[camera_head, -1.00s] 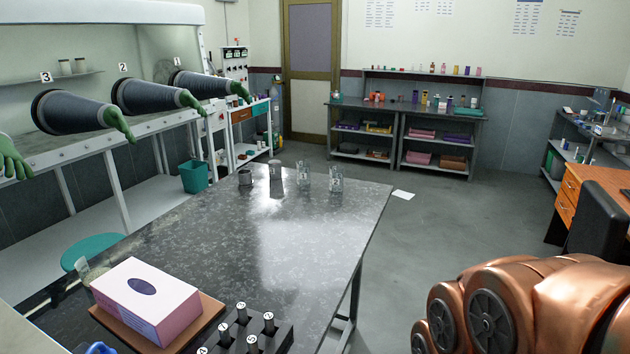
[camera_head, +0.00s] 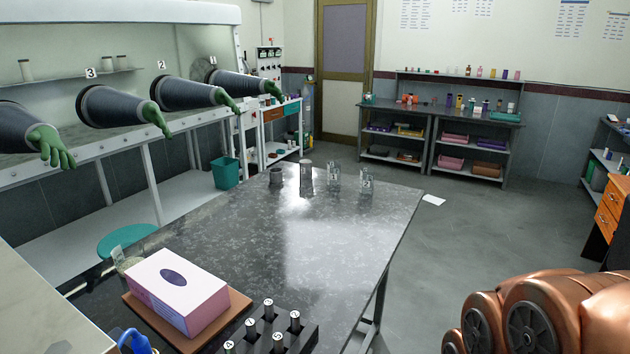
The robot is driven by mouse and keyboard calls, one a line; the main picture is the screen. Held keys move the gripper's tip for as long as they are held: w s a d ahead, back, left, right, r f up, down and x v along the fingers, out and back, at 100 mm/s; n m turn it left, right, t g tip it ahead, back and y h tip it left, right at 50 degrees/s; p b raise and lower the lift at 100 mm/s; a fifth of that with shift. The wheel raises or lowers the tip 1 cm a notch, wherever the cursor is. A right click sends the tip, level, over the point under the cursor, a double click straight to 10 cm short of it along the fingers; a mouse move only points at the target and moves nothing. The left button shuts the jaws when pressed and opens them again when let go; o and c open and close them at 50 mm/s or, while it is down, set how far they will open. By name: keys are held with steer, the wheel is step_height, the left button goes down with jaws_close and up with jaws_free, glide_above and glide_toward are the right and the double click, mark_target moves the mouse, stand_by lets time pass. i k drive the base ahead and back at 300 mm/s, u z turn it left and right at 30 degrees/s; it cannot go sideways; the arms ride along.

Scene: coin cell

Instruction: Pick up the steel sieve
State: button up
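A small, short grey metal-looking cylinder (camera_head: 276,176) stands at the far left end of the dark speckled table (camera_head: 330,235). It may be the steel sieve, but it is too small to be sure. A taller grey container (camera_head: 306,178) with a light top stands just right of it. My gripper is not in view. Only copper-coloured links of my arm show at the lower right, well apart from these things.
Two clear glass vessels (camera_head: 334,176) (camera_head: 366,182) stand right of the containers. A pink-white tissue box (camera_head: 180,290) sits on a brown board, beside a dark rack (camera_head: 300,335) of numbered cylinders. A glovebox (camera_head: 100,150) lines the left. The table's middle is clear, with open floor to its right.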

mark_target(276, 178)
steer(key=z, duration=1)
steer(key=i, duration=2.35)
steer(key=u, duration=3.6)
steer(key=i, duration=0.5)
